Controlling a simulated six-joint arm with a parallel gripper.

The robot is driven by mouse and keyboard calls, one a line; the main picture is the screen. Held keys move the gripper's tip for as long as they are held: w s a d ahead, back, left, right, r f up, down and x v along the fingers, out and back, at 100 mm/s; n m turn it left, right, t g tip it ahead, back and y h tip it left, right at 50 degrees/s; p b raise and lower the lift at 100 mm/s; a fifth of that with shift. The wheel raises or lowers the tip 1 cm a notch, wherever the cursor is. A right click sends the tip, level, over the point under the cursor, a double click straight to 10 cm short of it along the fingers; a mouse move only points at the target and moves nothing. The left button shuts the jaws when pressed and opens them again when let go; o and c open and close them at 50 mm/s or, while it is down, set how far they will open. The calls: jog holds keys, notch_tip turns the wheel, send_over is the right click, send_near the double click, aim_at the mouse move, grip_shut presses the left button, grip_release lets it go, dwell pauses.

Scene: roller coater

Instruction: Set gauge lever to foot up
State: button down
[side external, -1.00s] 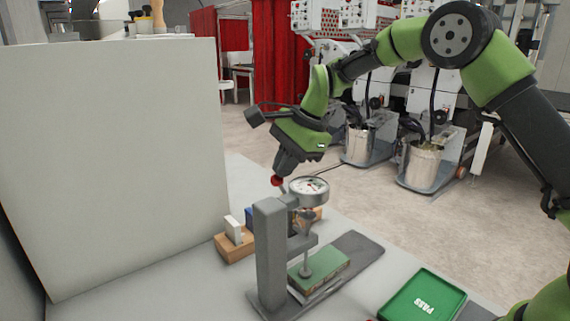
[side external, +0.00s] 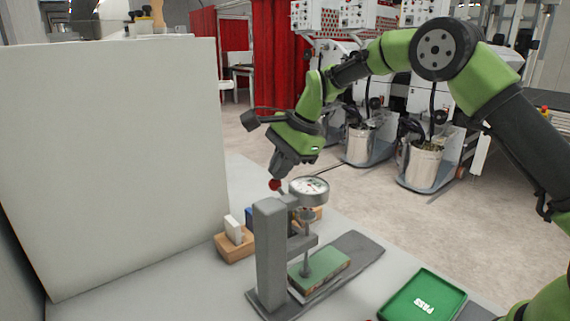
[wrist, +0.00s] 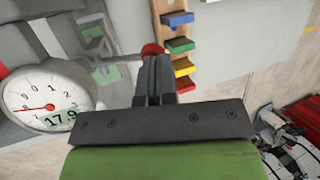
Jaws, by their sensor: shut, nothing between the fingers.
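The thickness gauge stand (side external: 270,250) is grey, with a round white dial (side external: 308,188) on top. Its lever ends in a red knob (side external: 275,185), just left of the dial. The foot (side external: 306,271) sits at the bottom of a thin rod, at the top of a green block (side external: 322,268) and apparently touching it. My gripper (side external: 277,172) is shut and empty, its tips at the red knob from above. In the wrist view the knob (wrist: 151,49) shows just beyond my shut fingertips (wrist: 155,60), seemingly in contact. There the dial (wrist: 45,100) has a red needle and reads 17.9.
A wooden rack (side external: 235,246) with coloured blocks stands behind the gauge; the wrist view shows its steps (wrist: 180,45). A green PASS tray (side external: 425,298) lies at front right. A tall pale panel (side external: 110,165) stands at left.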

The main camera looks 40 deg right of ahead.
aim_at(273, 188)
jog(key=w+f, duration=0.1)
jog(key=f, duration=0.2)
jog(key=w+f, duration=0.1)
jog(key=f, duration=0.1)
jog(key=shift+w+f, duration=0.1)
jog(key=shift+w, duration=0.25)
notch_tip(273, 188, down, 2)
jog(key=shift+f, duration=0.1)
dwell(0.4)
jog(key=shift+r, duration=0.85)
